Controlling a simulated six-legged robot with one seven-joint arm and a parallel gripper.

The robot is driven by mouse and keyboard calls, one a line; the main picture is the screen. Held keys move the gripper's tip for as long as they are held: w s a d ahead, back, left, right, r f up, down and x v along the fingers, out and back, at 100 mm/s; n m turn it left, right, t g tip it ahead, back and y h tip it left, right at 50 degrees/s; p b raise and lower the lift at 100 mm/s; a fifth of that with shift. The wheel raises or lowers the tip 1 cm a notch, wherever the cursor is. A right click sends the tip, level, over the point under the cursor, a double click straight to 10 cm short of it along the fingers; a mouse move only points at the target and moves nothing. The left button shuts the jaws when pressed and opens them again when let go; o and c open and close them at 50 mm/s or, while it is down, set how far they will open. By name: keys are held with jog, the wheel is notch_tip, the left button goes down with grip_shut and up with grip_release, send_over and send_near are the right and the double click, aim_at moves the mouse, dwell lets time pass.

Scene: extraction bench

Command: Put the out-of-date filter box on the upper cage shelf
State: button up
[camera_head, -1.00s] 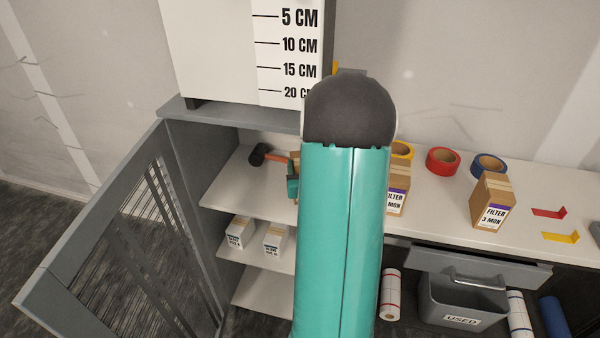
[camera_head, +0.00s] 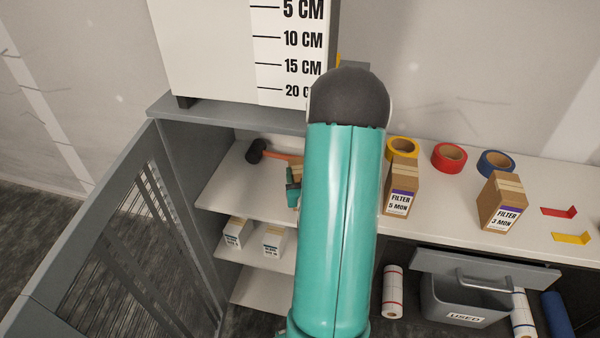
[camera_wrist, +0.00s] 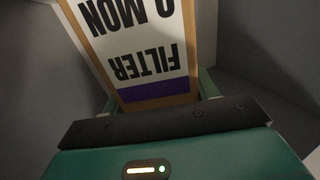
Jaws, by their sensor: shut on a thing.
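My gripper (camera_wrist: 158,95) is shut on a filter box (camera_wrist: 145,55), brown with a white label and a purple band. Its label reads upside down as FILTER and MON, with the digit partly cut off. In the head view my gripper (camera_head: 293,190) is at the upper cage shelf (camera_head: 235,190), inside the open cage. Only a brown sliver of the box (camera_head: 296,171) shows there, behind my arm. I cannot tell whether the box touches the shelf. Two more filter boxes stand on the bench, one marked 5 MON (camera_head: 402,188) and one marked 3 MON (camera_head: 501,202).
A mallet (camera_head: 257,151) lies at the back of the upper shelf. Small white boxes (camera_head: 237,232) stand on the shelf below. The mesh cage door (camera_head: 95,235) is open to the left. Tape rolls (camera_head: 448,157) and a USED bin (camera_head: 463,303) are at right.

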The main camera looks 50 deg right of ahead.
jog(key=shift+a+f, duration=0.1)
jog(key=shift+f, duration=0.2)
jog(key=shift+s+a+r, duration=0.1)
jog(key=shift+s, duration=0.2)
jog(key=shift+w, duration=0.1)
jog(key=shift+f, duration=0.25)
jog(key=o, duration=1.2)
jog(key=shift+w+f, duration=0.1)
jog(key=shift+o, duration=1)
